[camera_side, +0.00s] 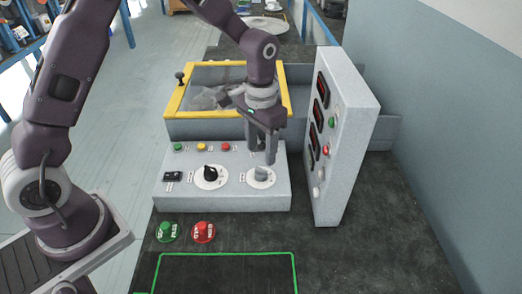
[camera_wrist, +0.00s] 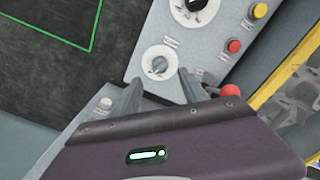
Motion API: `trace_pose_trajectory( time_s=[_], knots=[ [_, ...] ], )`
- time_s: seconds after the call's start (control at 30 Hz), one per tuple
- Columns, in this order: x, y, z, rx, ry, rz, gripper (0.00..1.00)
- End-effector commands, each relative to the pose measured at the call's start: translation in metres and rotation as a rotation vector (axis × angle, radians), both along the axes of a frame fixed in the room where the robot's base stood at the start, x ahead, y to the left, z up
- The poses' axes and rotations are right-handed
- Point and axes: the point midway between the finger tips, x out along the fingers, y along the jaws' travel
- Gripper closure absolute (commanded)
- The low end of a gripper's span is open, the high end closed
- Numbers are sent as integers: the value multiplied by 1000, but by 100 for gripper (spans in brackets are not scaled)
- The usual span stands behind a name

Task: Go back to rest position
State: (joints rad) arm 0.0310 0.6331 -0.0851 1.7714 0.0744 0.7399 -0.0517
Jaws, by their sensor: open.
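My gripper (camera_side: 262,150) hangs, fingers down, over the right part of the grey control panel (camera_side: 222,203) in the side view. Its fingertips are close to the grey knob (camera_side: 261,173) on a white dial. In the wrist view my gripper (camera_wrist: 160,92) shows two spread fingers with nothing between them, and the grey knob (camera_wrist: 159,64) sits just beyond the tips. From these views I cannot tell whether a finger touches the knob.
A black knob (camera_side: 210,173) is left of the grey one. An upright panel with red displays (camera_side: 345,140) stands close on the right. A yellow-framed box (camera_side: 180,103) is behind. Green (camera_side: 167,232) and red (camera_side: 203,232) buttons lie in front, near a green outline (camera_side: 225,254).

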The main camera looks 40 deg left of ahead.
Motion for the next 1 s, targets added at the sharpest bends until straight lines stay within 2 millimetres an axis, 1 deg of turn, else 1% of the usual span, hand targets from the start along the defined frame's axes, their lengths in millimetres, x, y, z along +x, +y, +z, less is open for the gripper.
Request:
trace_pose_trajectory(
  time_s=[0.07,0.13,0.17,0.23,0.27,0.3,0.37,0.4,0.47,0.5,0.6,0.7,0.8,1.0],
  knots=[
    [-1,0,2,1,-3,0,49],
    [-5,2,17,2,-23,3,49],
    [-9,4,29,3,-40,6,49],
    [-26,10,68,8,-91,15,49],
    [-38,12,86,9,-118,20,49],
    [-55,16,109,11,-156,27,49],
    [-85,22,139,11,-210,39,49],
    [-107,25,155,10,-249,48,49],
    [-141,29,173,6,-305,62,49],
    [-163,31,181,3,-343,70,49],
    [-208,34,188,-9,-418,87,49],
    [-236,35,185,-20,-465,97,49],
    [-248,35,182,-25,-488,101,49],
    [-250,35,181,-26,-490,101,49]
  ],
)
